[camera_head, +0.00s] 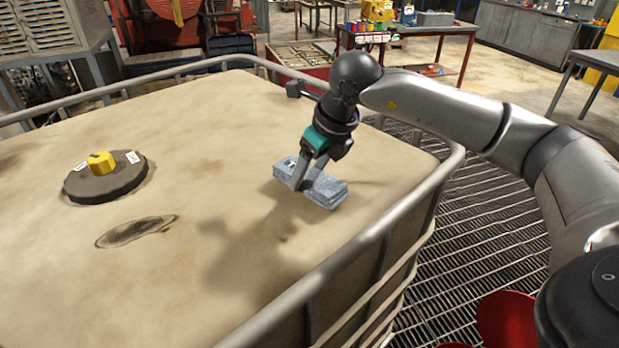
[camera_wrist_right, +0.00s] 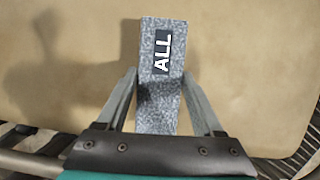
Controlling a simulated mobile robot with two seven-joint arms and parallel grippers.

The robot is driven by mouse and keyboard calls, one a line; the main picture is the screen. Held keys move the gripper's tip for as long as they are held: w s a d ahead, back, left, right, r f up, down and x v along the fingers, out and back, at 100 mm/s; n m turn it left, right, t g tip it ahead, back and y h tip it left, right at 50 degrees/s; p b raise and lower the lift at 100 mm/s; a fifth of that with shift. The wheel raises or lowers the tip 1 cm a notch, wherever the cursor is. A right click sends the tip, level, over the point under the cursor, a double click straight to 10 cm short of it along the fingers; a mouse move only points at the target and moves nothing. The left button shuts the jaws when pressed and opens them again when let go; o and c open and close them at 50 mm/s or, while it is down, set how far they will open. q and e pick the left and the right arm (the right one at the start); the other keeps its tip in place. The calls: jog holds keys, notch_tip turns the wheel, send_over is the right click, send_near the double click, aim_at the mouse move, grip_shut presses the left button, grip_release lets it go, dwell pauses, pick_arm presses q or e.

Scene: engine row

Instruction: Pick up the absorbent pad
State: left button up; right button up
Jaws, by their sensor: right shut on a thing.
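The absorbent pad (camera_head: 326,190) is a grey speckled block near the right edge of the beige tank top. In the right wrist view the pad (camera_wrist_right: 160,95) carries a dark label reading "ALL". My right gripper (camera_head: 301,182) reaches down over the pad and is shut on it, one finger on each side. In the right wrist view the fingers of the right gripper (camera_wrist_right: 160,90) flank the pad's long sides. I cannot tell whether the pad touches the tank top. My left gripper is not in view.
The beige tank top (camera_head: 190,270) is mostly clear, with a metal rail (camera_head: 330,280) around its edge. A dark round lid (camera_head: 105,182) with a yellow cap (camera_head: 101,162) sits at the left. A dark stain (camera_head: 137,231) lies near it. Grating (camera_head: 480,240) lies beyond the right rail.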

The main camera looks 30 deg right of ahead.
aim_at(310, 175)
notch_tip(310, 175, up, 18)
jog(key=p, duration=0.1)
jog(key=shift+r, duration=0.1)
